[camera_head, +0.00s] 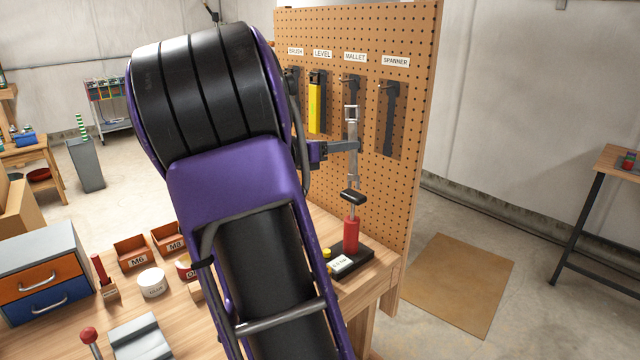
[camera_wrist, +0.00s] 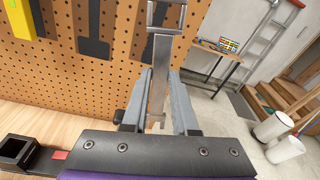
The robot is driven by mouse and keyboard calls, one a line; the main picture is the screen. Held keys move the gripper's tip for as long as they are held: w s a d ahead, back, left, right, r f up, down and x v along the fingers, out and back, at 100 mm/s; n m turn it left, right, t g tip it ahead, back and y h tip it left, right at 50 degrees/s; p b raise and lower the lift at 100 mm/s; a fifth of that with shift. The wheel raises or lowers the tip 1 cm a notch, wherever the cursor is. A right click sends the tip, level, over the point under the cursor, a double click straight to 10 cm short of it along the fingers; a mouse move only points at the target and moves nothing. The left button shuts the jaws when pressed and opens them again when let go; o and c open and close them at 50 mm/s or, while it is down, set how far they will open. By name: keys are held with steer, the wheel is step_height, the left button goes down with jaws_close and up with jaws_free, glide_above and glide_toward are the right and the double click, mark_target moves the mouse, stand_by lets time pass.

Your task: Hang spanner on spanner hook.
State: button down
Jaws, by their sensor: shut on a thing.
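My gripper (camera_head: 356,146) is shut on a silver-grey spanner (camera_head: 352,122), which hangs upright between the fingers, its upper end above them and its open jaw below. The wrist view shows the spanner (camera_wrist: 162,62) standing between the two grey fingers (camera_wrist: 158,85). The spanner hook (camera_head: 388,84) is on the pegboard at the top of a dark spanner-shaped outline (camera_head: 388,120), under the SPANNER label (camera_head: 395,62). That place is empty. The spanner is in front of the board, left of its outline in the head view. Its exact gap to the board cannot be told.
The pegboard (camera_head: 412,150) also has MALLET, LEVEL and BRUSH places; a yellow level (camera_head: 316,100) hangs there. A red-bodied tool with a black top (camera_head: 351,225) stands on the bench below the spanner. Bins (camera_head: 131,252) and drawers (camera_head: 42,275) stand further left. Floor right of the board is open.

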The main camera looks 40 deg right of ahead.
steer(key=shift+t+h, duration=0.4)
steer(key=shift+h, duration=0.3)
steer(key=r, duration=0.1)
steer(key=d+r, duration=0.1)
steer(key=r, duration=0.1)
steer(key=d+r, duration=0.1)
steer(key=r, duration=0.1)
steer(key=shift+s+d, duration=0.15)
steer(key=shift+s, duration=0.1)
steer(key=shift+d+f+b, duration=0.2)
steer(key=shift+d+b, duration=0.15)
steer(key=shift+d, duration=1.25)
steer(key=shift+d+f+b, duration=0.25)
steer(key=shift+d+b, duration=0.05)
steer(key=shift+d, duration=1.35)
steer(key=shift+d+f+b, duration=0.2)
steer(key=shift+d+b, duration=0.15)
steer(key=shift+d, duration=1.25)
steer(key=c, duration=0.6)
jaws_free()
steer(key=shift+f, duration=0.1)
steer(key=p, duration=0.2)
glide_toward(355, 121)
steer(key=shift+s+d+f, duration=0.1)
steer(key=shift+d+f, duration=0.6)
steer(key=shift+d, duration=0.1)
